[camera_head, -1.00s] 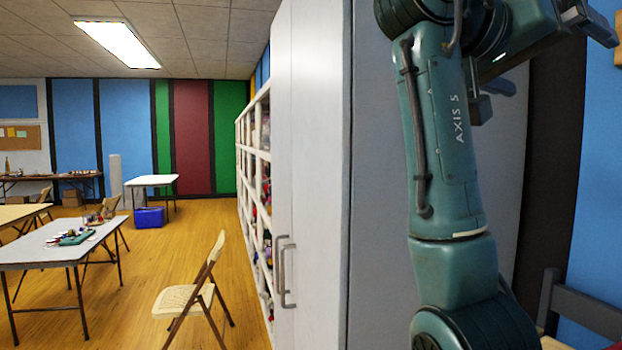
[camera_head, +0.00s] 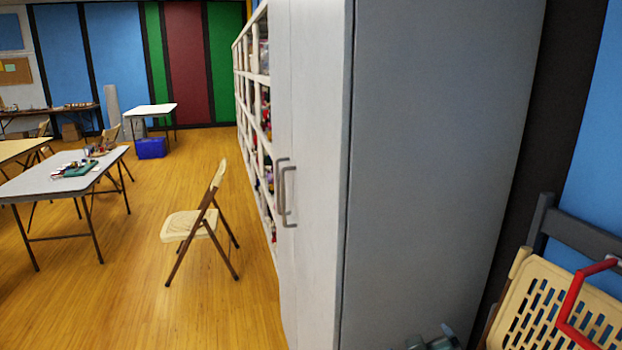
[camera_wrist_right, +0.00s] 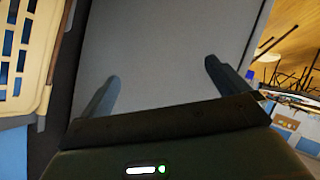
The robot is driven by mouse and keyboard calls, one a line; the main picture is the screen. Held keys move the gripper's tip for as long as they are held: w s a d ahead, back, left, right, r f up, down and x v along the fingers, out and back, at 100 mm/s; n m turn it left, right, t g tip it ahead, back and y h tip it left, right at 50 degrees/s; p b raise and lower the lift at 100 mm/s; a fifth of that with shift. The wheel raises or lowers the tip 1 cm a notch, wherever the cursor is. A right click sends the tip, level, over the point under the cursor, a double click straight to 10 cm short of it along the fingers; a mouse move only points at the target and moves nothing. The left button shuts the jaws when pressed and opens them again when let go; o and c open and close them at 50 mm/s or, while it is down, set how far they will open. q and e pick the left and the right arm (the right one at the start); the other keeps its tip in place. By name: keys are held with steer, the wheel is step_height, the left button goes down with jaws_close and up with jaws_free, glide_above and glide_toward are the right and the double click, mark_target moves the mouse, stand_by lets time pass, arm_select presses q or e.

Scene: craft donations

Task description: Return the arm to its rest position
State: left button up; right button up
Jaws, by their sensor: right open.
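My right gripper (camera_wrist_right: 161,83) shows in the right wrist view with its two fingers wide apart and nothing between them. A plain grey surface, which looks like the cabinet's side, lies beyond the fingers. In the head view only a small teal piece of my arm shows at the bottom edge, in front of the grey cabinet (camera_head: 435,150). My left gripper is not in either view.
A folding chair (camera_head: 185,224) stands on the wood floor left of the cabinet. A slotted beige panel (camera_head: 528,300) and a red bar (camera_head: 572,300) are at lower right. A grey table (camera_head: 45,185) stands left. White shelves (camera_head: 243,60) line the wall.

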steer(key=s+a+f+y, duration=0.2)
steer(key=s+f, duration=0.2)
steer(key=s, duration=0.4)
steer(key=s+a+f+m+g+y, duration=0.1)
steer(key=s+a+f+y, duration=0.1)
steer(key=s+f, duration=0.3)
steer(key=s+a+f+g+y, duration=0.1)
steer(key=s+f, duration=0.4)
steer(key=s, duration=0.7)
steer(key=shift+a+y, duration=0.4)
steer(key=shift+a, duration=0.25)
